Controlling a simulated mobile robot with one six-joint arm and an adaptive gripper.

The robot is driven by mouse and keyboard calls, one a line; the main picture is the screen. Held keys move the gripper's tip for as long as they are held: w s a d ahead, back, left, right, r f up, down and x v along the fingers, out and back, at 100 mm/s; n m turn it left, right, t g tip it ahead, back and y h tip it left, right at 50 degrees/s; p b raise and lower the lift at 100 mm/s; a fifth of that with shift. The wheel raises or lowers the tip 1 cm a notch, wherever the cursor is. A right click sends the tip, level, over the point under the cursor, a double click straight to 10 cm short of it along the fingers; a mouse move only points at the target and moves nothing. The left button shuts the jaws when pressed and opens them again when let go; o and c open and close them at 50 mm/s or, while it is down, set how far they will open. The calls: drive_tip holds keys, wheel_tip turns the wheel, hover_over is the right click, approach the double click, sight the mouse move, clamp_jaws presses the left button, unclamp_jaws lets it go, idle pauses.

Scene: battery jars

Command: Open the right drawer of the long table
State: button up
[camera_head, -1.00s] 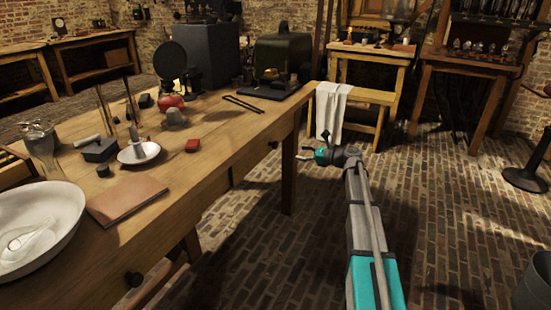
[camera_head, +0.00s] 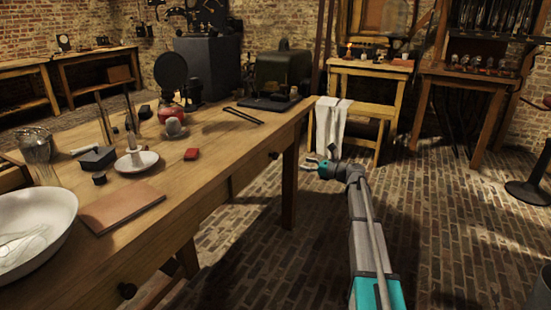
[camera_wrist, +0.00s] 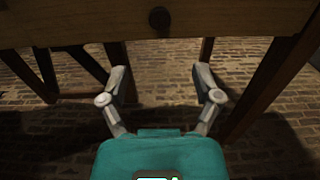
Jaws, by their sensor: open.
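The long wooden table (camera_head: 225,140) runs from the near left to the middle in the head view. Its far drawer, on the right when facing the front, has a dark round knob (camera_head: 273,155); this drawer looks closed. In the wrist view a dark knob (camera_wrist: 159,20) shows on the wooden front (camera_wrist: 90,25), above and between the fingertips. My gripper (camera_head: 310,162) is to the right of the far knob in the head view, apart from it. Its two fingers (camera_wrist: 161,75) are spread and empty, facing the table front below the knob.
A table leg (camera_head: 289,190) stands by the far drawer; it also shows right of my gripper in the wrist view (camera_wrist: 262,90). A second knob (camera_head: 127,290) is on the near drawer.

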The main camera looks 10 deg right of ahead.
sight(277, 157)
drive_tip(key=x, duration=1.3)
clamp_jaws()
idle(0.4)
